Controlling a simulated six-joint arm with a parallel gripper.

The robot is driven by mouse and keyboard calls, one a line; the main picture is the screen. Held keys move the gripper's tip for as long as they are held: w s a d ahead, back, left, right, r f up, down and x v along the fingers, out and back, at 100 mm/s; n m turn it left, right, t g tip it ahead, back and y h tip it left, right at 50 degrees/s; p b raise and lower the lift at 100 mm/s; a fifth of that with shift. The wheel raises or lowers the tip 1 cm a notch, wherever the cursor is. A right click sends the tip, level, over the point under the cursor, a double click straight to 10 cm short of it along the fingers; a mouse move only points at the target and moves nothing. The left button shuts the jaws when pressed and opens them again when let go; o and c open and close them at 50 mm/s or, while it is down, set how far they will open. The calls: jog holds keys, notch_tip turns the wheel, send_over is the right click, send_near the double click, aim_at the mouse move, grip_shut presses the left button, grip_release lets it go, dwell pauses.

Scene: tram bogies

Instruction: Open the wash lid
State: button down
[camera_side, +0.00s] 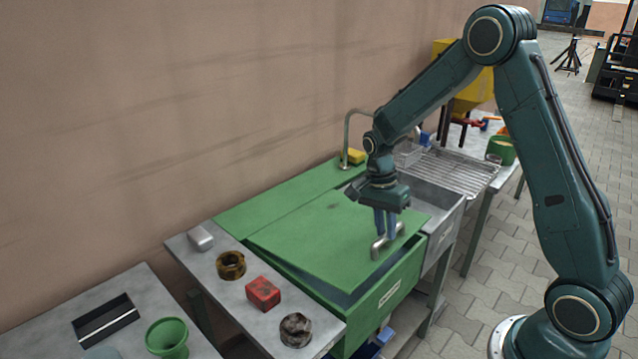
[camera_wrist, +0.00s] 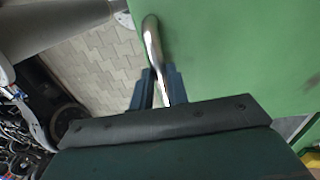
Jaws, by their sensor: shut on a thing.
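The wash lid (camera_side: 325,238) is a green panel on a green wash box (camera_side: 381,303). Its front edge is raised a little, with a dark gap between lid and box. A metal bar handle (camera_side: 378,247) stands on the lid near its front right. My gripper (camera_side: 385,230) is over the handle with its fingers shut on it. In the wrist view the silver handle (camera_wrist: 152,45) runs down between the blue-grey fingers (camera_wrist: 156,88), beside the green lid (camera_wrist: 240,60). The fingers hide part of the handle.
Left of the box, a grey bench carries a brown ring (camera_side: 231,265), a red block (camera_side: 263,293) and a dark ring (camera_side: 296,329). A tap (camera_side: 346,140) and yellow sponge (camera_side: 356,156) are behind the lid. A sink with a wire rack (camera_side: 455,172) is at right.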

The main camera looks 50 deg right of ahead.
jog(key=w+r, duration=1)
jog(key=r, duration=0.3)
jog(key=shift+w+a+r, duration=0.15)
jog(key=shift+w+r, duration=0.1)
jog(key=shift+r, duration=0.05)
jog(key=c, duration=1.5)
grip_release()
jog(key=shift+w, duration=0.1)
jog(key=shift+c, duration=0.2)
jog(key=shift+o, duration=0.9)
jog(key=shift+s, duration=0.2)
